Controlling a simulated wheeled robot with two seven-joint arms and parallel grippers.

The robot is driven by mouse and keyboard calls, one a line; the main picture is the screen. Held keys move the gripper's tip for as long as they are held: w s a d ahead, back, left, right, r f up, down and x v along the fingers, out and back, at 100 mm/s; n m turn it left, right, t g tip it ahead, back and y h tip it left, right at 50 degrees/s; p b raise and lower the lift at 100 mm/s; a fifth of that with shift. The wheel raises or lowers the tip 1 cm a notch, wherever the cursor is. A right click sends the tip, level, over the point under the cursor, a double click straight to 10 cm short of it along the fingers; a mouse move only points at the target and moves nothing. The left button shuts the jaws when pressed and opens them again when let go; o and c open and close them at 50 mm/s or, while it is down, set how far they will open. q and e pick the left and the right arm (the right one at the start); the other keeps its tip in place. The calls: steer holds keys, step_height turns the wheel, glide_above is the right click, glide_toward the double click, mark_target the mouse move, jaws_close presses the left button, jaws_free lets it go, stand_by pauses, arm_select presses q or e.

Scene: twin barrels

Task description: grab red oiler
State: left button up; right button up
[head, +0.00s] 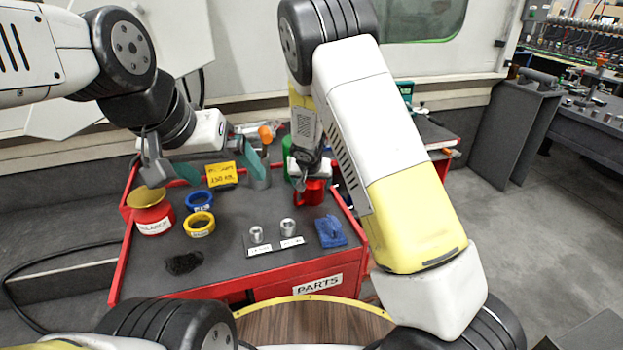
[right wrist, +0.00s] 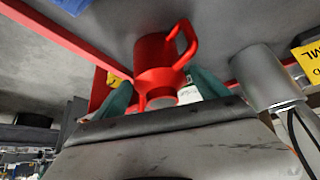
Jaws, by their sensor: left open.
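The red oiler (head: 309,192) stands on the dark top of the red parts cart, towards its back. In the right wrist view the red oiler (right wrist: 158,57) is a red body with a loop handle. My right gripper (head: 306,168) is just above and behind it, partly hidden by its own arm. In the right wrist view my right gripper (right wrist: 162,93) has its teal fingers spread on either side of the oiler's near part. Contact cannot be made out. My left gripper (head: 220,170) is open and empty above the cart's back left.
A red can with a brass top (head: 154,217), blue tape roll (head: 199,201) and yellow tape roll (head: 199,225) stand left. A grey cylinder (right wrist: 265,75) stands beside the oiler.

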steer(key=c, duration=1.4)
steer(key=shift+r, duration=0.1)
steer(key=shift+c, duration=0.2)
